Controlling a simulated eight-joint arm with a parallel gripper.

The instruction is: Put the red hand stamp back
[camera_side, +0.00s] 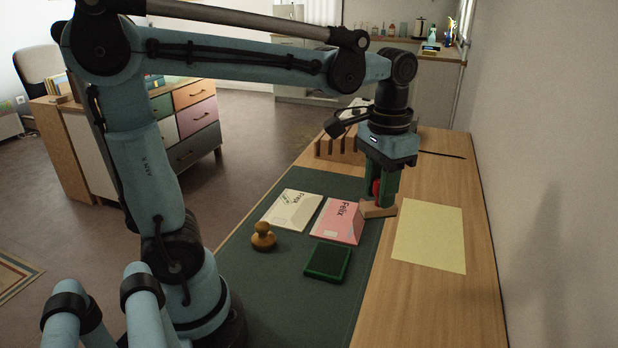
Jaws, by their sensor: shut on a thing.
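My gripper (382,197) points straight down over the desk, near the far right corner of the dark green mat. It is shut on the red hand stamp (376,188), whose red part shows between the green fingers. A light wooden block (378,211) sits directly under the fingertips and looks like the stamp's base. I cannot tell whether it touches the surface below. The fingers hide much of the stamp. A wooden slotted rack (325,148) stands behind and left of my gripper, partly hidden by it.
A pink "Felix" card (341,222) and a cream one (291,211) lie on the mat (290,290). A wooden stamp (263,237) and a green pad (328,262) are nearer. A yellow sheet (429,237) lies right; the wall bounds that side.

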